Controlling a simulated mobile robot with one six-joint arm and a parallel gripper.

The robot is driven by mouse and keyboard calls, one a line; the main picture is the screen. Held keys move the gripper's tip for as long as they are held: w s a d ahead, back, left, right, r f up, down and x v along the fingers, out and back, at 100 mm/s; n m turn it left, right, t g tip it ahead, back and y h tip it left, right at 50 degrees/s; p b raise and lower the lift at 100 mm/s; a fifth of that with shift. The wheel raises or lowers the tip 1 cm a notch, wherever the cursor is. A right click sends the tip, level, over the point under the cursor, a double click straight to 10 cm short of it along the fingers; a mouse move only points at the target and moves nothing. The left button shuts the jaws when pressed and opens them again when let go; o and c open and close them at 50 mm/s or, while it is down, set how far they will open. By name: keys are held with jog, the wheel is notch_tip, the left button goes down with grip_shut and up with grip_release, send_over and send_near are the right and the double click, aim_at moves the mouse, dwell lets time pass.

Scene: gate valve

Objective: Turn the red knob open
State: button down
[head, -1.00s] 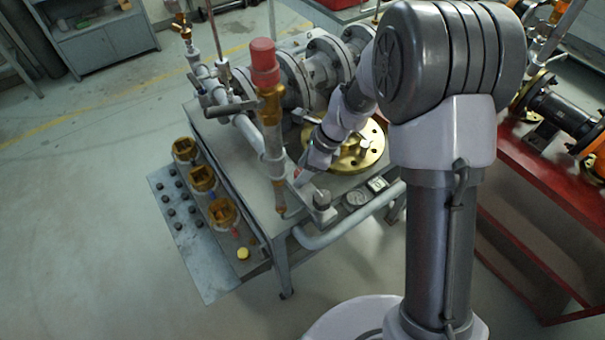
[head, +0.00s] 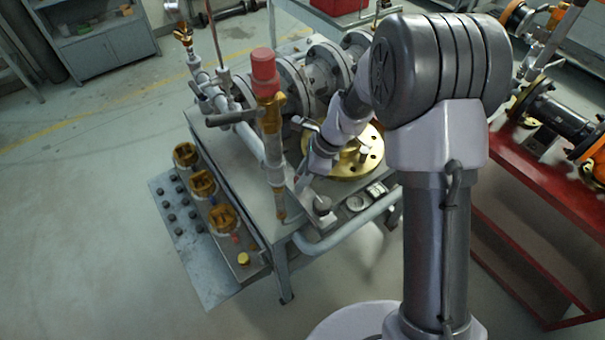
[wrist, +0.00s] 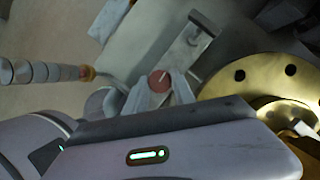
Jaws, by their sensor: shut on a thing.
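A small round red knob (wrist: 159,81) with a dark line across its face shows in the wrist view. It sits between the two grey fingers of my gripper (wrist: 161,90), which is shut on it. In the head view my gripper (head: 301,184) is low at the near side of the grey bench, behind the upright pipe with the red cap. The knob and the fingertips are mostly hidden there, so its angle is not clear from the head view.
The red-capped pipe (head: 264,68) stands just left of my gripper. A brass flange (head: 352,168) lies to its right, with a gauge (head: 356,203) at the bench's near edge. Brass-topped fittings (head: 223,219) line the left side. Open floor lies left.

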jog(key=n+p, duration=0.1)
jog(key=n, duration=0.1)
jog(key=n+g+p, duration=0.1)
jog(key=n+p, duration=0.1)
jog(key=shift+w+r+g, duration=0.15)
jog(key=shift+r+g, duration=0.05)
jog(key=shift+g, duration=0.1)
jog(key=n+p, duration=0.1)
jog(key=n, duration=0.1)
jog(key=n+g+h+p, duration=0.1)
jog(key=n+p, duration=0.1)
jog(key=shift+w+a+n+g, duration=0.1)
jog(key=shift+n+g, duration=0.2)
jog(key=shift+n, duration=0.1)
jog(key=n+g+h+p, duration=0.1)
jog(key=n+p, duration=0.1)
jog(key=n, duration=0.2)
jog(key=shift+a+f, duration=0.1)
jog(key=shift+w+a+n+g+h+p, duration=0.1)
jog(key=shift+n+g+h+p, duration=0.4)
jog(key=shift+n, duration=1.5)
jog(key=shift+h, duration=0.3)
jog(key=c, duration=1.1)
grip_release()
jog(key=shift+f, duration=0.1)
jog(key=shift+o, duration=0.2)
